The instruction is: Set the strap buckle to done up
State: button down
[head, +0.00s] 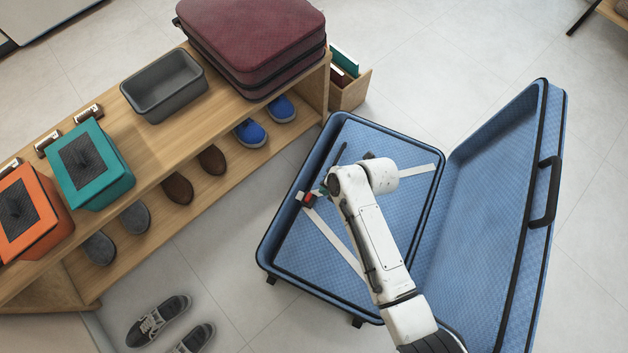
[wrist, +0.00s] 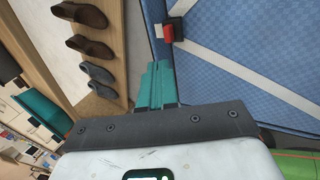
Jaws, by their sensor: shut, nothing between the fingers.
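A blue suitcase (head: 272,245) lies open on the floor, its lid (head: 500,190) raised on the right. White straps run across its base; one (head: 335,240) slants down from the buckle, and another (head: 418,171) shows right of my arm. The strap buckle (head: 308,198) has a red part near the left wall. In the wrist view the red buckle part (wrist: 168,33) sits by a dark piece, with two straps leading away; I cannot tell if it is latched. My gripper (head: 324,189), with teal fingers (wrist: 155,78), is shut and empty, beside the buckle and apart from it.
A wooden shoe bench (head: 175,135) stands to the left with several shoes below. On top are a maroon suitcase (head: 250,40), a grey bin (head: 163,85), a teal box (head: 90,165) and an orange box (head: 30,215). Sneakers (head: 158,320) lie on the floor. The floor behind the suitcase is clear.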

jog(key=shift+s+d+r, duration=0.2)
jog(key=shift+d+r, duration=0.05)
jog(key=shift+d, duration=0.25)
jog(key=shift+s+d+r, duration=0.2)
jog(key=shift+d+r, duration=0.05)
jog(key=shift+d, duration=0.2)
